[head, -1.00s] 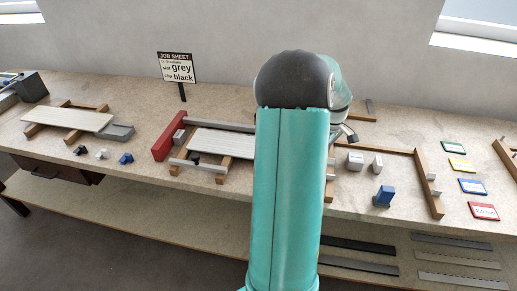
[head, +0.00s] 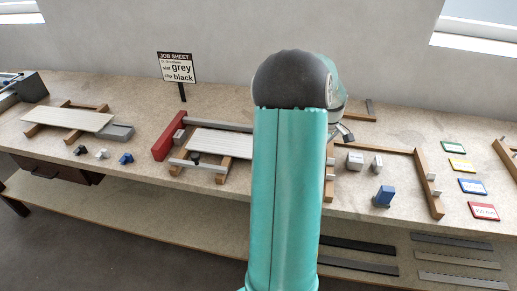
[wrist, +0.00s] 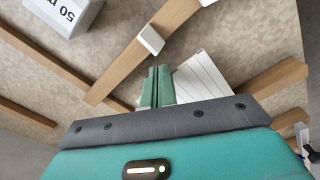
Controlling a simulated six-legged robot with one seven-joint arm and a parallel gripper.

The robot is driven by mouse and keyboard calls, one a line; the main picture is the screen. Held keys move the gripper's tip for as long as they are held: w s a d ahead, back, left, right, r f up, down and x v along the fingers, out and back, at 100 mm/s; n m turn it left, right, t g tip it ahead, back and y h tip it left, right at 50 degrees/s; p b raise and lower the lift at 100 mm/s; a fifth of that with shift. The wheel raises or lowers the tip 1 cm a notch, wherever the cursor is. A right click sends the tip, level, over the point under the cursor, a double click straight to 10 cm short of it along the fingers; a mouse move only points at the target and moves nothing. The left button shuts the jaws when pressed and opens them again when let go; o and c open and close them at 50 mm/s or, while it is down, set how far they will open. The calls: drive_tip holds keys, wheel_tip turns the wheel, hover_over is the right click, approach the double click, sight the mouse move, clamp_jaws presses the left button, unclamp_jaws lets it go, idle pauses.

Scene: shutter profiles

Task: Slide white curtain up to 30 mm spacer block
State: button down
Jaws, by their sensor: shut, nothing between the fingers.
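A white ribbed panel, the white curtain (head: 222,141), lies between wooden rails left of my arm in the head view; my arm hides its right part. A white ribbed panel (wrist: 207,84) also shows in the wrist view, just right of my fingers. My gripper (wrist: 157,86) is shut and empty, its green fingers together beside that panel's edge; I cannot tell whether they touch. In the head view my arm mostly hides it. I cannot make out which block is the 30 mm spacer; a small white block (wrist: 151,39) sits on a wooden rail beyond my fingers.
A pale block (wrist: 66,12) marked "50" lies at the wrist view's top left. Pale blocks (head: 355,160) and a blue block (head: 384,196) stand right of my arm. A red bar (head: 168,138) stands left of the curtain. Wooden rails (wrist: 142,52) surround my fingers.

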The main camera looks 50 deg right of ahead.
drive_tip(key=shift+w+a, duration=0.3)
drive_tip(key=shift+w, duration=0.3)
drive_tip(key=shift+w+a, duration=0.35)
drive_tip(key=shift+w, duration=0.3)
drive_tip(key=shift+w+a, duration=0.3)
drive_tip(key=shift+w, duration=0.3)
idle(0.9)
idle(0.3)
drive_tip(key=shift+s+d, duration=0.35)
drive_tip(key=shift+s, duration=0.3)
drive_tip(key=shift+r, duration=0.1)
drive_tip(key=shift+r, duration=3.2)
